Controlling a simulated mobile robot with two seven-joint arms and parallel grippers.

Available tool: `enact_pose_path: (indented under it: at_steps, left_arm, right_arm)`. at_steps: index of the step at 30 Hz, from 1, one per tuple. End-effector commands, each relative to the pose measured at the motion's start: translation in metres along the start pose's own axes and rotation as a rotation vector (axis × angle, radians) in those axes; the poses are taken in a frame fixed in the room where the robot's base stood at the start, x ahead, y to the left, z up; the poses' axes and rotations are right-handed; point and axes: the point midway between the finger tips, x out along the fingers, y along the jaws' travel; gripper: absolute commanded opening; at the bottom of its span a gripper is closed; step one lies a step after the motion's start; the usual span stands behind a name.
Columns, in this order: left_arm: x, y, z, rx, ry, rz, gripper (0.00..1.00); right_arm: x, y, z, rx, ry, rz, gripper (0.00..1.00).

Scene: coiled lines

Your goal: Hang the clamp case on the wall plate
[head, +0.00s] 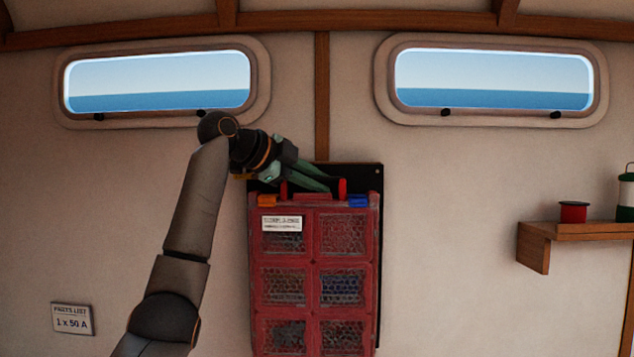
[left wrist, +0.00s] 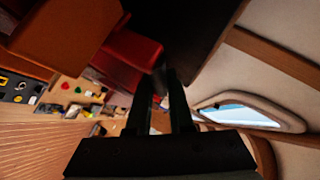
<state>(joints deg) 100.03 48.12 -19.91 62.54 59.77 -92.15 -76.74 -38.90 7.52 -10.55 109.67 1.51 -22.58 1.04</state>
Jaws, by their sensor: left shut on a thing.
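The clamp case (head: 313,245) is a red case with several mesh-fronted compartments, a white label, and orange and blue latches on top. It hangs upright in front of the dark wall plate (head: 366,170), which shows above it and along its right side. My left gripper (head: 322,180) is at the top of the case, shut on its red handle. The case and plate overlap, so I cannot tell whether they touch or whether any hook is engaged. In the left wrist view, the gripper fingers (left wrist: 165,103) reach toward the red case (left wrist: 130,50).
A wooden shelf (head: 575,232) at the right holds a red spool (head: 573,212) and a green-and-white container (head: 626,195). The wall between case and shelf is clear.

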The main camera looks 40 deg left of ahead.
Motion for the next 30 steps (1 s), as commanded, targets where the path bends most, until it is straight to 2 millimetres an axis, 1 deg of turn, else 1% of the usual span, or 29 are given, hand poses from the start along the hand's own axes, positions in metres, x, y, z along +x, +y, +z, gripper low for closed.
enact_pose_path:
  at_steps: [1, 30]
  left_arm:
    - [-0.0032, -0.0049, -0.0029, 0.003, 0.008, -0.016, 0.0]
    - [0.0035, -0.0114, 0.0039, 0.004, 0.008, -0.016, 0.0]
  right_arm:
    - [-0.0003, 0.0, -0.0004, 0.0, 0.0, 0.0, 1.0]
    - [-0.0003, 0.0, -0.0004, 0.0, 0.0, 0.0, 1.0]
